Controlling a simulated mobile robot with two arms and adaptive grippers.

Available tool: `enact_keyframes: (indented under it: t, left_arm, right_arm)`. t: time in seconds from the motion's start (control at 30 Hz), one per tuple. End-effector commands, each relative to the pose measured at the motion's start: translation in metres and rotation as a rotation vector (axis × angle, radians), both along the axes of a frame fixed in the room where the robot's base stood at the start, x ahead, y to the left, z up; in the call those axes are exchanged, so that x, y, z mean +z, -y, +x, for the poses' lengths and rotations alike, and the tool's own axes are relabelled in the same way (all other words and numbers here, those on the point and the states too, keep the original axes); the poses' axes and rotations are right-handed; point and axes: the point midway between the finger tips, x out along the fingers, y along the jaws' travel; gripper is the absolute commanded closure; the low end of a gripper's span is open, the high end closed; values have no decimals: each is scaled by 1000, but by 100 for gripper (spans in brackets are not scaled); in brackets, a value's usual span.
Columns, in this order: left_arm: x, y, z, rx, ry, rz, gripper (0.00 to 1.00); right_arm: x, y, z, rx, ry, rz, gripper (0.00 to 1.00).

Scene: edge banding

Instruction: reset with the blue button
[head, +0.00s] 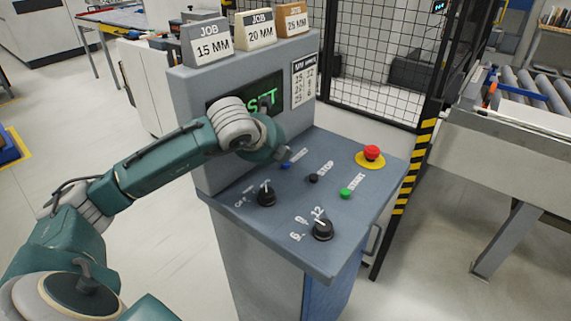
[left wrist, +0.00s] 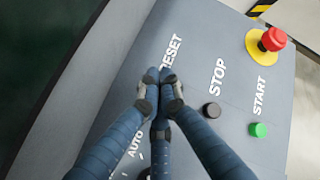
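The blue button (head: 285,165) sits on the sloped grey control panel (head: 350,215), at the near end of the RESET label. Nothing is seen between the fingers. In the head view the fingers are mostly behind my wrist. My right gripper is not in view.
On the panel are a black STOP button (head: 313,178), a green START button (head: 345,193), a red emergency stop (head: 372,153) and two black knobs, one being the AUTO/OFF knob (head: 266,197). The screen (head: 268,93) shows partly hidden green text. JOB blocks (head: 208,41) stand on top.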

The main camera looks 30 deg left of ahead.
Motion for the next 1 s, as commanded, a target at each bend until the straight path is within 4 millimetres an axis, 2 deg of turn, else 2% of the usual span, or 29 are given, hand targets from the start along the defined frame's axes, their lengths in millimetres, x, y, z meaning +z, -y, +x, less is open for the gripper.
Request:
enact_keyframes:
  t: [1.0]
  left_arm:
    - [-7,0,0,-1,-1,-1,100]
  right_arm:
    - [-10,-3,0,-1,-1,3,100]
